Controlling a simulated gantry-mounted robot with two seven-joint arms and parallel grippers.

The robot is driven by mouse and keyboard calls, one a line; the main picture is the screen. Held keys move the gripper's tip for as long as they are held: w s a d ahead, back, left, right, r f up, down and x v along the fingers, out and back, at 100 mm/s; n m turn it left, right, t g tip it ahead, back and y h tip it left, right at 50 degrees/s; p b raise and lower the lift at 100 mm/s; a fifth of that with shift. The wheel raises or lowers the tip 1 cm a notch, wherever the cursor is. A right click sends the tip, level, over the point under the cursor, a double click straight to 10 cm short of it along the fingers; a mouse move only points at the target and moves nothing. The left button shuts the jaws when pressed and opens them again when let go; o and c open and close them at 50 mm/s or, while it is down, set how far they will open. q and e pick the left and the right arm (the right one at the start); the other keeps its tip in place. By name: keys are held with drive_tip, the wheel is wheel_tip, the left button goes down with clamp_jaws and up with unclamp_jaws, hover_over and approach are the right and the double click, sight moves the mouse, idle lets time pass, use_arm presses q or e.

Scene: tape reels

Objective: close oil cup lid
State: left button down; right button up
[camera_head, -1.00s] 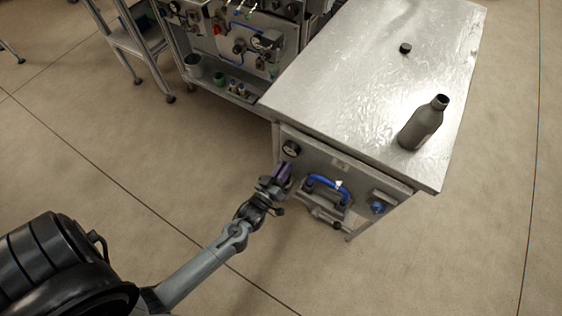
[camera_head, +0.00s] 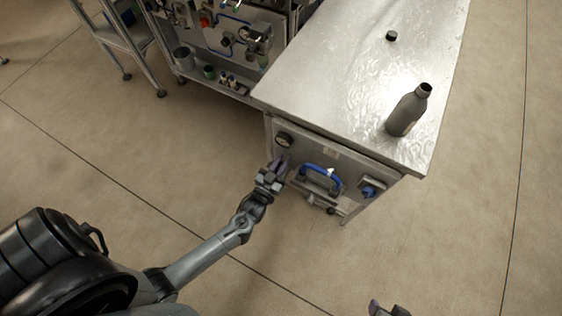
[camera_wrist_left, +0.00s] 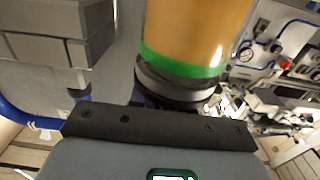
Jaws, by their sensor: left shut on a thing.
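The oil cup (camera_wrist_left: 195,35) shows large in the left wrist view as an amber cylinder with a green band and a grey and black rim below it. The rim is right in front of my left gripper. In the head view my left gripper (camera_head: 279,166) is at the front panel of the metal bench, left of the blue handle. It is shut, apparently at the cup's rim; its fingertips and the exact contact are hidden. I cannot make out the lid separately. Part of my right gripper (camera_head: 387,309) shows at the bottom edge, cut off by the frame.
A grey bottle (camera_head: 408,113) and a small black cap (camera_head: 391,36) are on the bench top (camera_head: 335,75). The floor in front is clear.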

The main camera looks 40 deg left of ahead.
use_arm(q)
drive_tip(key=c, duration=1.2)
unclamp_jaws()
drive_tip(key=shift+o, duration=0.2)
drive_tip(key=shift+s, duration=0.1)
drive_tip(key=shift+s+d+p, duration=0.1)
drive_tip(key=shift+s+p, duration=0.2)
drive_tip(key=shift+s, duration=0.3)
drive_tip(key=s+d+p, duration=0.1)
drive_tip(key=s+p, duration=0.1)
drive_tip(key=s, duration=0.7)
drive_tip(key=shift+s+d, duration=0.15)
drive_tip(key=shift+d, duration=0.15)
